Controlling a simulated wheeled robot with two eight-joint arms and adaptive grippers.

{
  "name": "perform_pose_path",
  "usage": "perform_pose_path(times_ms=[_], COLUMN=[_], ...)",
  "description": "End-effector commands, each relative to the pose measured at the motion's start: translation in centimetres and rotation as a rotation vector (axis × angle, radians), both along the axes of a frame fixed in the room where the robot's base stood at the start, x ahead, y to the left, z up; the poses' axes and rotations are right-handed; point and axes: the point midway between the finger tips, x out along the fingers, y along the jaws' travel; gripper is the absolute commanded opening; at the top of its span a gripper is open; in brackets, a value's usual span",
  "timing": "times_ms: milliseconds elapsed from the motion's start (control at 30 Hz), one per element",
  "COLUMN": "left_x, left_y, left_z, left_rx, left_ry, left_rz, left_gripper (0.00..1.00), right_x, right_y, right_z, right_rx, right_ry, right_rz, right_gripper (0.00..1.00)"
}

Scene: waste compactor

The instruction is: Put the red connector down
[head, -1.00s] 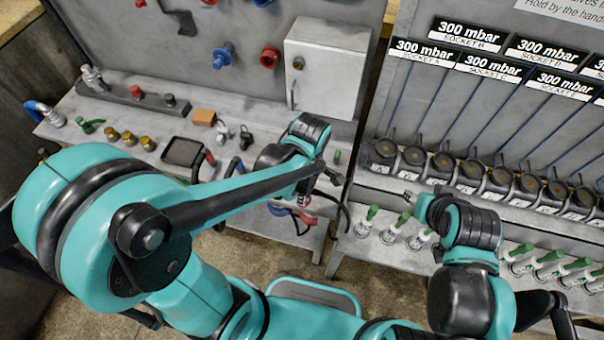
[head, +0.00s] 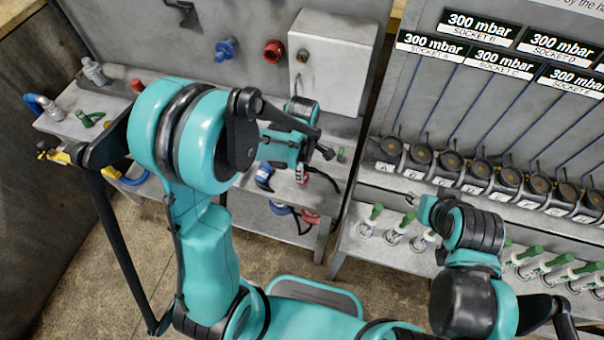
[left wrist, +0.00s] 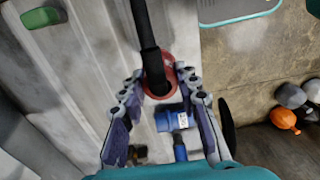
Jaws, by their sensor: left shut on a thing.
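The red connector (left wrist: 158,84), with a black hose running up from it, sits between the fingertips of my left gripper (left wrist: 159,78) in the left wrist view. The fingers are shut on it from both sides. The grey shelf top is behind it; whether it touches the surface I cannot tell. In the head view my left gripper (head: 300,174) is over the right end of the grey bench, and the connector is mostly hidden. My right gripper (head: 413,199) is small beside the right bench, and its jaws are unclear.
A blue connector (left wrist: 170,119) lies close to the held one. A green piece (left wrist: 42,17) is at the shelf's far side. A grey wall box (head: 330,60) stands behind. Several green-topped fittings (head: 397,228) and a row of round sockets line the right bench.

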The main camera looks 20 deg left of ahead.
Motion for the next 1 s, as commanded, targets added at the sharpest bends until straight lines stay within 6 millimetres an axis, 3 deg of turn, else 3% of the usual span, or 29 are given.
perform_pose_path(times_ms=[133,467,500,567,867,1000], left_x=[0.0,0.0,0.0,0.0,0.0,0.0], left_y=[0.0,0.0,0.0,0.0,0.0,0.0], left_z=[-2.5,-2.7,-2.7,-2.7,-2.6,-1.5], left_rx=[0.000,0.000,0.000,0.000,0.000,0.000], left_ry=[0.000,0.000,0.000,0.000,0.000,0.000], left_rz=[0.000,0.000,0.000,0.000,0.000,0.000], left_gripper=[0.00,0.00,0.36,0.52,0.52,0.52], right_x=[0.0,0.0,0.0,0.0,0.0,0.0], right_y=[0.0,0.0,0.0,0.0,0.0,0.0], right_z=[-0.9,-1.0,-1.0,-1.0,-0.9,-0.5], right_rx=[0.000,0.000,0.000,0.000,0.000,0.000], right_ry=[0.000,0.000,0.000,0.000,0.000,0.000], right_rz=[0.000,0.000,0.000,0.000,0.000,0.000], right_gripper=[0.40,0.40,0.40,0.40,0.40,0.40])
